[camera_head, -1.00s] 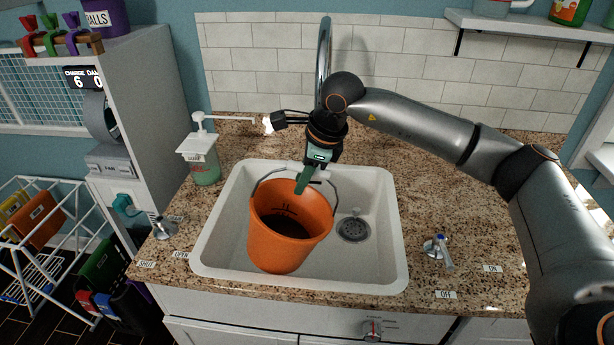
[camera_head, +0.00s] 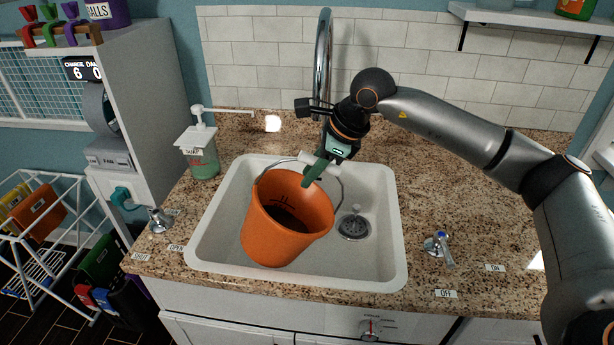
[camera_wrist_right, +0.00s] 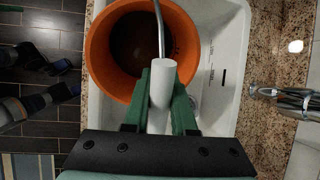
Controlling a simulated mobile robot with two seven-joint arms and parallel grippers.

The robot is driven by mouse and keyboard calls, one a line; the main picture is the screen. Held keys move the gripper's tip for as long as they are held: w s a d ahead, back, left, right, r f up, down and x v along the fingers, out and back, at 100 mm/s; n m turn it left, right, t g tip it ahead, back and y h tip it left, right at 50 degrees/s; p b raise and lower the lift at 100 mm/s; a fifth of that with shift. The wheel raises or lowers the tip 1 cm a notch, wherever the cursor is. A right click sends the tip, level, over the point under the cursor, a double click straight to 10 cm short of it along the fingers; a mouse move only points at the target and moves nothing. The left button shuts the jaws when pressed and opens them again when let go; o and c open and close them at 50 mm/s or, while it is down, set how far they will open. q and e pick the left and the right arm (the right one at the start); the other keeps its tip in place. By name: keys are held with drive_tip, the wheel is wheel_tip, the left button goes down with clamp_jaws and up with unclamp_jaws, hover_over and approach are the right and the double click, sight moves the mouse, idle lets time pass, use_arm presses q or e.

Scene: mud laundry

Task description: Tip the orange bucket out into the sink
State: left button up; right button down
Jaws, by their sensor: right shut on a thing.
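The orange bucket (camera_head: 268,238) is over the white sink (camera_head: 376,265), tilted a little, with a dark inside. It also shows in the right wrist view (camera_wrist_right: 100,60). A wire handle with a white grip (camera_wrist_right: 161,90) runs over it. My right gripper (camera_head: 316,170), with green fingers, is shut on the white grip above the bucket's far rim. I cannot tell whether the bucket touches the sink floor. My left gripper is in neither view.
The drain (camera_head: 353,226) lies right of the bucket. A tall faucet (camera_head: 323,60) stands behind the sink. A soap dispenser (camera_head: 198,155) stands at the left, with a tap handle (camera_head: 159,220) in front. Another tap handle (camera_head: 439,246) is at the right.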

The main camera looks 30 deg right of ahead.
drive_tip(key=shift+s+d+r+y+b, duration=0.2)
drive_tip(key=shift+d+y+b, duration=0.2)
drive_tip(key=shift+b, duration=0.25)
drive_tip(key=shift+t, duration=0.3)
drive_tip(key=shift+d, duration=0.1)
drive_tip(key=shift+s+d+r+t+y+b, duration=0.2)
drive_tip(key=shift+s+d+t+y+b, duration=0.35)
drive_tip(key=shift+b, duration=1.25)
drive_tip(key=shift+w+d+y, duration=0.1)
drive_tip(key=shift+w+y, duration=0.05)
drive_tip(key=shift+y, duration=0.1)
